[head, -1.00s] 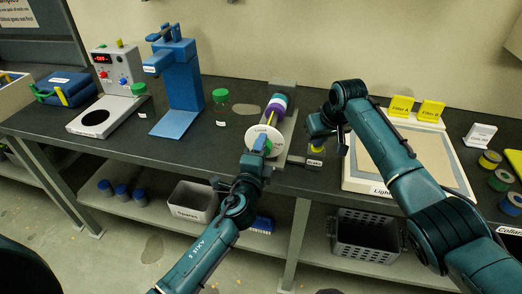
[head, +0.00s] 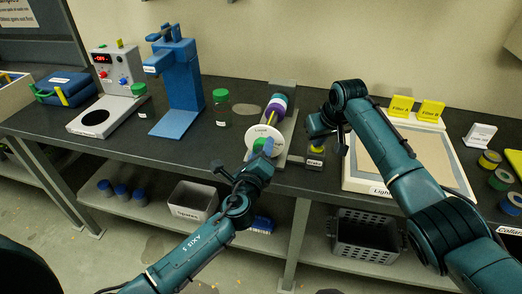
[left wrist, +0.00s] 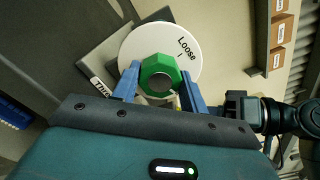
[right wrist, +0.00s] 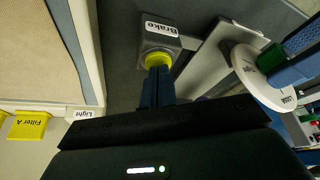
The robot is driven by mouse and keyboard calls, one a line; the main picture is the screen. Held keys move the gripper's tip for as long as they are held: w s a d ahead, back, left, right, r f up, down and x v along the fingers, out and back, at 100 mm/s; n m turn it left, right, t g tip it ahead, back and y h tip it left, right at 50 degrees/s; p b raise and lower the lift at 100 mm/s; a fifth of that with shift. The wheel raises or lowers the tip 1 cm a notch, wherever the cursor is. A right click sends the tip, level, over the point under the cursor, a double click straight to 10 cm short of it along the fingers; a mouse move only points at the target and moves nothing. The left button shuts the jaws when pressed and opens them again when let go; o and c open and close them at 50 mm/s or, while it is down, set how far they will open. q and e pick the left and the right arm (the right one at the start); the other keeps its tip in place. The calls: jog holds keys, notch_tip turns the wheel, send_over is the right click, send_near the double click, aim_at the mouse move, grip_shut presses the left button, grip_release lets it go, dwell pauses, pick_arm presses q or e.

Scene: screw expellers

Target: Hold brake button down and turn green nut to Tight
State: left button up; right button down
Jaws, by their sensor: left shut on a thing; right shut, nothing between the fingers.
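The dial (head: 257,134) faces me on the front of the screw expeller. My left gripper (left wrist: 158,88) is shut on the nut, one blue finger on each side. In the head view it (head: 264,150) comes from below. The yellow brake button (right wrist: 156,60) is on a grey box labelled "Brake" (right wrist: 162,30). My right gripper (right wrist: 157,72) is shut and empty, fingertips at the button, seemingly touching it. How far the button is pressed is unclear.
A jar with a green lid (head: 221,107) and a blue press (head: 178,88) stand left of the expeller. A light panel (head: 410,160) lies right of the brake box. Bins and jars are on the shelf below.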

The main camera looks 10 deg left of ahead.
pick_arm(q)
jog(key=o, duration=0.8)
jog(key=shift+c, duration=0.2)
pick_arm(e)
jog(key=shift+f, duration=0.1)
pick_arm(q)
jog(key=n, duration=0.8)
